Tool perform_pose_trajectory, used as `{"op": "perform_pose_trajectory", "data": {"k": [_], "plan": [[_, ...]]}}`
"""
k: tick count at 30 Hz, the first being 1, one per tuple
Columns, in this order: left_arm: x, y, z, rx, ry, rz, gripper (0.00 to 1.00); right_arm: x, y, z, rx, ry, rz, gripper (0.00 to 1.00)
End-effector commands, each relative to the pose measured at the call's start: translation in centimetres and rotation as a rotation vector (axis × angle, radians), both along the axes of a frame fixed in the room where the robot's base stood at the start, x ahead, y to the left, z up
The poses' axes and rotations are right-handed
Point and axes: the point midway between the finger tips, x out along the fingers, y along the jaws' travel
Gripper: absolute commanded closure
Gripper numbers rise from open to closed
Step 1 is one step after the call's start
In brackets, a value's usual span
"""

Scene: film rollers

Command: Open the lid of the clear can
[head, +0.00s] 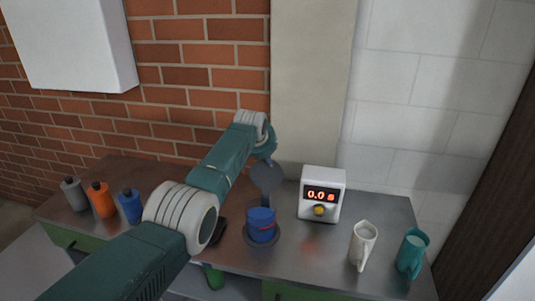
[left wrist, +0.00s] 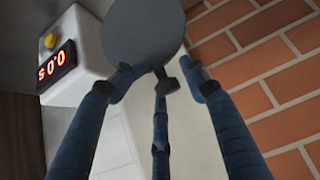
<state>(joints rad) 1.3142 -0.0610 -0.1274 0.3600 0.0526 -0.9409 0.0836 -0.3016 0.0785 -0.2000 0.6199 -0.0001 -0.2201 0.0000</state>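The can (head: 262,240) stands on the metal table with a blue, red-banded roll inside. Its round grey lid (head: 267,177) stands raised and steeply tilted behind the can, and it also shows in the left wrist view (left wrist: 146,28). My left gripper (left wrist: 160,82) has its fingers spread near the lid's edge, with nothing clearly clamped between them. I cannot tell whether a fingertip touches the lid. In the head view, my left gripper is small and mostly hidden by the wrist. My right gripper is not in view.
A white timer (head: 322,194) reading 0.0 s stands right of the can. A white jug (head: 362,246) and a teal jug (head: 411,254) stand farther right. Grey (head: 74,194), orange (head: 102,200) and blue (head: 130,207) bottles stand left. A brick wall (head: 170,70) rises behind.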

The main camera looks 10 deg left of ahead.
Motion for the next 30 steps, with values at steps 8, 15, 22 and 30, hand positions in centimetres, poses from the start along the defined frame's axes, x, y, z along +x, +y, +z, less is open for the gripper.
{"op": "perform_pose_trajectory", "data": {"k": [8, 15, 22, 30], "plan": [[0.1, 0.3, 0.2, 0.003, -0.004, 0.003, 0.58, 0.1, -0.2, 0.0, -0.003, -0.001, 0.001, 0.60], [-0.1, 0.2, 0.7, 0.002, -0.007, 0.002, 0.58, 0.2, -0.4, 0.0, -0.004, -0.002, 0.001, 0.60], [-1.2, 0.1, 2.0, 0.000, -0.010, 0.001, 0.58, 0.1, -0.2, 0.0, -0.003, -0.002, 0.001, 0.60], [-3.5, 0.2, 4.5, 0.001, -0.012, 0.001, 0.58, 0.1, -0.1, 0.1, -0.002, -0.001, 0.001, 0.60]]}}
